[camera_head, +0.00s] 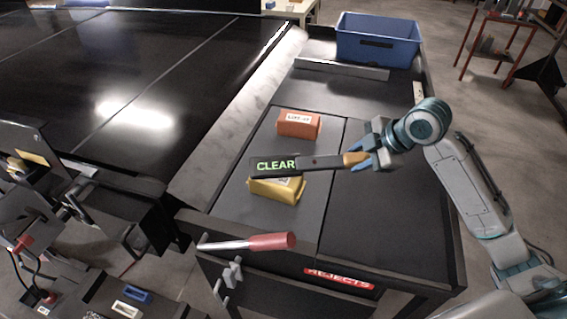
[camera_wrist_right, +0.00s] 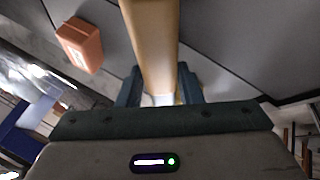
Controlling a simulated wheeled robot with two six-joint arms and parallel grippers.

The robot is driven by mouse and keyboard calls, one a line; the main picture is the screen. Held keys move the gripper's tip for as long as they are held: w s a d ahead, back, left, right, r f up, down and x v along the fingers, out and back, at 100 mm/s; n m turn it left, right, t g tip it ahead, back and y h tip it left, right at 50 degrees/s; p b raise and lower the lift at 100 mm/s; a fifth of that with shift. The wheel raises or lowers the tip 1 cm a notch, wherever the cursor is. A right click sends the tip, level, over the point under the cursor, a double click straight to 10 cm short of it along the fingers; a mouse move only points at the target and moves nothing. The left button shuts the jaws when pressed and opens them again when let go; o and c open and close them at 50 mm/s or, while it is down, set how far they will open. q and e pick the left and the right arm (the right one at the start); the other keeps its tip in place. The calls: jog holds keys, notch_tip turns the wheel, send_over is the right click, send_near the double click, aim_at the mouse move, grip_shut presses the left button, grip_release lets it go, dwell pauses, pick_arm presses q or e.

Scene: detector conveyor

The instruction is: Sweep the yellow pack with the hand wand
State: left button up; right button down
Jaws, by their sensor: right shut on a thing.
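The yellow pack (camera_head: 279,191) lies on the dark table top in the head view, with its upper part covered by the wand. The hand wand (camera_head: 318,162) is held level over the pack, and its face reads CLEAR in green letters. I cannot tell whether it touches the pack. My right gripper (camera_head: 366,158) is shut on the wand's tan handle, which also shows between the fingers in the right wrist view (camera_wrist_right: 154,45). My left gripper is not in view.
An orange pack (camera_head: 299,123) lies just behind the wand. A blue bin (camera_head: 377,41) stands at the back right beyond a low metal bar (camera_head: 342,68). A red-handled lever (camera_head: 270,242) and a REJECTS label (camera_head: 339,279) are at the front. A wide black conveyor (camera_head: 110,75) is at left.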

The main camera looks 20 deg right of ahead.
jog(key=shift+r, duration=0.1)
dwell(0.6)
jog(key=shift+r, duration=2.95)
